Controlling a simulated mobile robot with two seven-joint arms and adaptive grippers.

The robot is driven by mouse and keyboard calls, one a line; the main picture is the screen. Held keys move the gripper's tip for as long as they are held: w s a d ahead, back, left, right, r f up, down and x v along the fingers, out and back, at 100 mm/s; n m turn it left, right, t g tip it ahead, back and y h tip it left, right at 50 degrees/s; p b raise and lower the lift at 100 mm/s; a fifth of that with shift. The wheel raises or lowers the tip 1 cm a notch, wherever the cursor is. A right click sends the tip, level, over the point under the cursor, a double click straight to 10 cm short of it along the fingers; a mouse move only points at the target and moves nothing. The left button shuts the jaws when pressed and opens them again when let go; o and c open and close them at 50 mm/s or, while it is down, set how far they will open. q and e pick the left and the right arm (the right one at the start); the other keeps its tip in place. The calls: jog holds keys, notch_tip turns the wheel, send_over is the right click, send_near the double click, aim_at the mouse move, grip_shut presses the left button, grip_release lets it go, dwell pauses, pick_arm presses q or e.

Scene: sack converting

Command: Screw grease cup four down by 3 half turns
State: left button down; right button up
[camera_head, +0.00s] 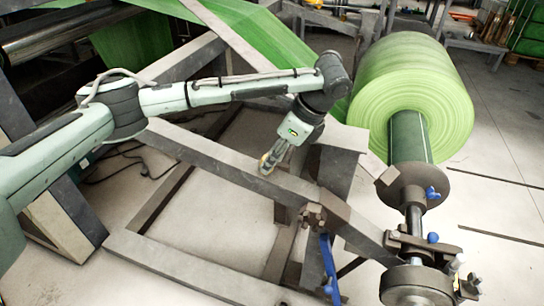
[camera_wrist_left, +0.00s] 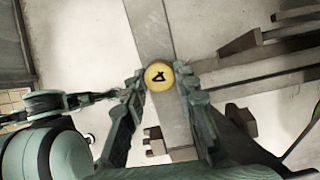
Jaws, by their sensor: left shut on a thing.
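The grease cup (camera_wrist_left: 159,74) shows in the left wrist view as a round yellow cap with a black mark on its top, likely a 4 seen turned. It stands on a grey steel beam (camera_wrist_left: 150,30). My left gripper (camera_wrist_left: 157,82) has one finger on each side of the cap and is shut on it. In the head view my left gripper (camera_head: 268,162) points down at the beam (camera_head: 225,157), and its fingers mostly hide the cup. The cup's lower part is hidden. My right gripper is in neither view.
A large green roll (camera_head: 415,90) on a shaft stands at the right. Blue wing screws (camera_head: 432,193) and a round hub (camera_head: 415,285) sit on the shaft's near end. Open floor (camera_head: 215,215) shows between the frame's beams.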

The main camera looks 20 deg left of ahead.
pick_arm(q)
jog(key=m, duration=0.3)
jog(key=m+t, duration=0.1)
jog(key=m, duration=0.2)
jog(key=shift+s+r+m+t+h, duration=0.1)
jog(key=shift+m+t+h, duration=0.2)
jog(key=shift+h, duration=0.1)
jog(key=m, duration=0.3)
jog(key=shift+a+m+t, duration=0.15)
jog(key=shift+m+t, duration=0.15)
jog(key=m+h, duration=0.1)
jog(key=m, duration=0.2)
jog(key=shift+s+a+m, duration=0.1)
jog(key=shift+m, duration=0.3)
jog(key=m, duration=0.3)
jog(key=m+h, duration=0.1)
jog(key=m, duration=0.2)
jog(key=shift+a+r+h, duration=0.1)
jog(key=shift+a+h, duration=0.05)
jog(key=shift+h, duration=0.15)
jog(key=m+h, duration=0.1)
jog(key=m, duration=0.5)
jog(key=shift+a+m, duration=0.1)
jog(key=shift+m, duration=0.3)
jog(key=c, duration=1.2)
grip_release()
